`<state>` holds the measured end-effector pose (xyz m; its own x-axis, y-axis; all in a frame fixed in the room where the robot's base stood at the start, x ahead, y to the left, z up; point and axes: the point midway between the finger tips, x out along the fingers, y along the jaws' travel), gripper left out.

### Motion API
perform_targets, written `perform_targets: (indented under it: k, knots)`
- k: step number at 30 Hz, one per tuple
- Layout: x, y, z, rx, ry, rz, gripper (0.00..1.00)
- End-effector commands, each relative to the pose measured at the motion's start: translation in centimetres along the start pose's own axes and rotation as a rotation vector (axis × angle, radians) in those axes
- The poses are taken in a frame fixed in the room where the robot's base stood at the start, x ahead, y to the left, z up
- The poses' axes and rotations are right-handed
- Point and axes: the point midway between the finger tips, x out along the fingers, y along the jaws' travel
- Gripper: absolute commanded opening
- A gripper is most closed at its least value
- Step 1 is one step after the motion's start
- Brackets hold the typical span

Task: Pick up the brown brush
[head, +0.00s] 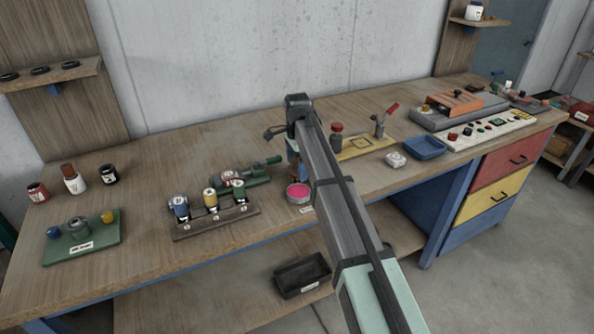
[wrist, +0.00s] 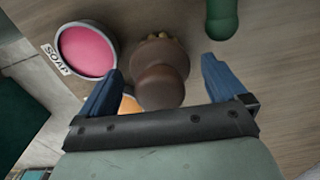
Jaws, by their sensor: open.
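The brown brush (wrist: 160,85) shows in the wrist view as a rounded dark brown knob with a wider base and some pale tufts at its far edge. It stands between the two blue fingers of my gripper (wrist: 161,68), which are spread with a gap on each side of it. I cannot tell whether either finger touches it. In the head view my gripper (head: 292,147) is over the middle of the workbench, behind the pink soap tin; my arm hides much of that spot.
The soap tin (wrist: 86,50) with pink contents is close to the left finger. An orange thing (wrist: 129,104) is partly hidden by my gripper. A green rounded part (wrist: 222,18) lies beyond the right finger. The workbench (head: 140,235) has bare wood at its front left.

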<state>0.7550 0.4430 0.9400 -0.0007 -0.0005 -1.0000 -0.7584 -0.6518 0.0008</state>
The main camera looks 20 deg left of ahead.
Motion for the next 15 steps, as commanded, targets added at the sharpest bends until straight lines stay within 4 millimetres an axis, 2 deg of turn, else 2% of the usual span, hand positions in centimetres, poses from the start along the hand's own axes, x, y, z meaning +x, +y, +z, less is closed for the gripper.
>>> perform_targets:
  k: [8, 15]
  knots:
    - [0.45, -0.01, 0.01, 0.0, 0.0, -0.001, 0.98]
    - [0.44, -0.01, 0.01, 0.0, 0.0, -0.001, 0.75]
